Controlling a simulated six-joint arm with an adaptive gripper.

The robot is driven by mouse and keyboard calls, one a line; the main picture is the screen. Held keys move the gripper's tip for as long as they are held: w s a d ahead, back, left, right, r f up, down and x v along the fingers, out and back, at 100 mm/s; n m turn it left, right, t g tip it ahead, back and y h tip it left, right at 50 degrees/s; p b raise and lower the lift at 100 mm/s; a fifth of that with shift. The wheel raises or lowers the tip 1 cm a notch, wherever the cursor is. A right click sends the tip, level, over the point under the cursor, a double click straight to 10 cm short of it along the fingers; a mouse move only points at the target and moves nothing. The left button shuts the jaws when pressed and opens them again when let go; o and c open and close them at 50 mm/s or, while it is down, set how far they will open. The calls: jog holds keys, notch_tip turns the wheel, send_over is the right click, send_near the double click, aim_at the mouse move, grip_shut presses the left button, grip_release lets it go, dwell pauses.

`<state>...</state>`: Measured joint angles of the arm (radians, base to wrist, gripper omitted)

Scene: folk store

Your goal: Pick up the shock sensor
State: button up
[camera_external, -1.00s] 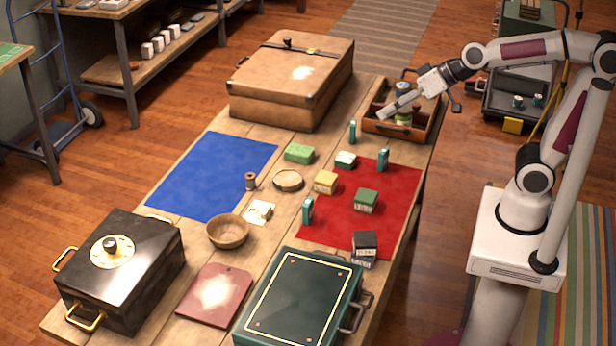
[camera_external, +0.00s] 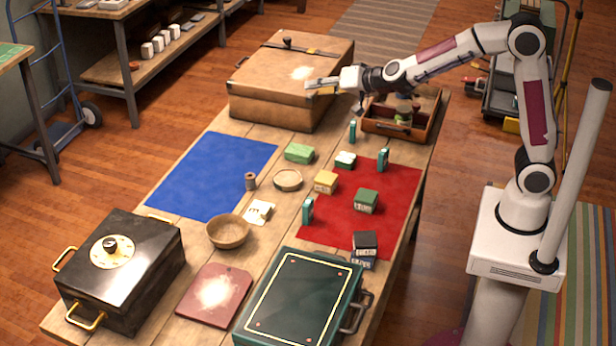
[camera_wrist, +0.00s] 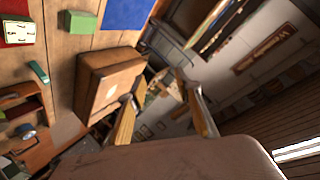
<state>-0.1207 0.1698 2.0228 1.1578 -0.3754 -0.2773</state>
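I cannot tell which object is the shock sensor; no label can be read at this size. Small candidate boxes stand on the table: a green box (camera_external: 299,153), a yellow box (camera_external: 326,182), a dark green box (camera_external: 366,201), a black box (camera_external: 365,243) and slim teal boxes, one at the red mat's left edge (camera_external: 307,211). A wooden tray (camera_external: 425,131) at the back right holds a jar and other items. My gripper (camera_external: 311,86) is raised by the brown case's right end, pointing left. In the wrist view its fingers (camera_wrist: 163,106) are apart with nothing held between them.
The large brown case (camera_external: 285,85) is the nearest tall obstacle. A blue mat (camera_external: 205,175) is bare; a red mat (camera_external: 385,225) carries several boxes. A black safe box (camera_external: 130,275), green case (camera_external: 300,300) and wooden bowl (camera_external: 229,232) fill the front.

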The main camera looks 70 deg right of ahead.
jog(key=w+d+f+m+g+h, duration=0.2)
jog(key=d+f+m+h, duration=0.1)
jog(key=d+f, duration=0.25)
jog(key=m+g+h, duration=0.7)
jog(key=g, duration=0.7)
send_near(379, 154)
jog(key=x, duration=0.5)
jog(key=shift+s+d, duration=0.1)
jog(key=shift+t, duration=0.3)
jog(key=shift+x, duration=1.35)
jog(key=shift+d, duration=0.1)
